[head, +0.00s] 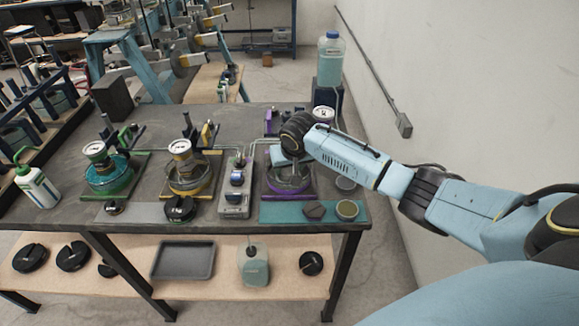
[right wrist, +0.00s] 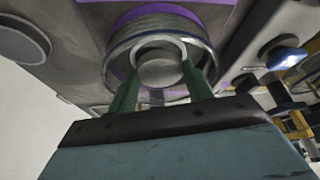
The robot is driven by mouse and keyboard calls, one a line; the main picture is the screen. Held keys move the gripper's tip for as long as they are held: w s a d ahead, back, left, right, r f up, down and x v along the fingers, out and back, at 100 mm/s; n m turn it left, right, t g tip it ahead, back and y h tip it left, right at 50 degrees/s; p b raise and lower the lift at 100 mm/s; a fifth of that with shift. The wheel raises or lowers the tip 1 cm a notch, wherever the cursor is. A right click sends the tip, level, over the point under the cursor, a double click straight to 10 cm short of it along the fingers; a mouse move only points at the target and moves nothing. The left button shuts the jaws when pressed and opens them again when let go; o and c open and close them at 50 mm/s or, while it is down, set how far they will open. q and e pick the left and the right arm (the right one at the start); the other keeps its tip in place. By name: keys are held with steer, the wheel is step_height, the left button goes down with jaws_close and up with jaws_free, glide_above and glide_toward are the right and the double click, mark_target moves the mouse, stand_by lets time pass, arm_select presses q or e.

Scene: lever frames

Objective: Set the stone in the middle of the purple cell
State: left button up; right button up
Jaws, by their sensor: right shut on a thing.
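The purple cell (head: 286,191) is a round ringed dish on a purple-edged plate at the right of the bench. My right gripper (head: 290,160) comes down over it and hides part of its inside. In the right wrist view the cell's metal ring (right wrist: 118,55) surrounds a pale inner ring. There my right gripper (right wrist: 160,84) has its green fingers shut on a round grey stone (right wrist: 158,73), which appears near the middle of the ring. I cannot tell whether the stone touches the cell's floor. My left gripper is not in view.
A green cell (head: 110,187) and a yellow cell (head: 192,187) stand to the left. A teal mat (head: 276,212) in front holds a dark block (head: 314,210) and a round tin (head: 347,209). A wall is at right.

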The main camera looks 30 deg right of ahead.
steer(key=shift+f, duration=0.6)
steer(key=o, duration=1.1)
steer(key=shift+r, duration=0.15)
steer(key=p+v, duration=0.1)
steer(key=v, duration=1.2)
steer(key=shift+w, duration=0.2)
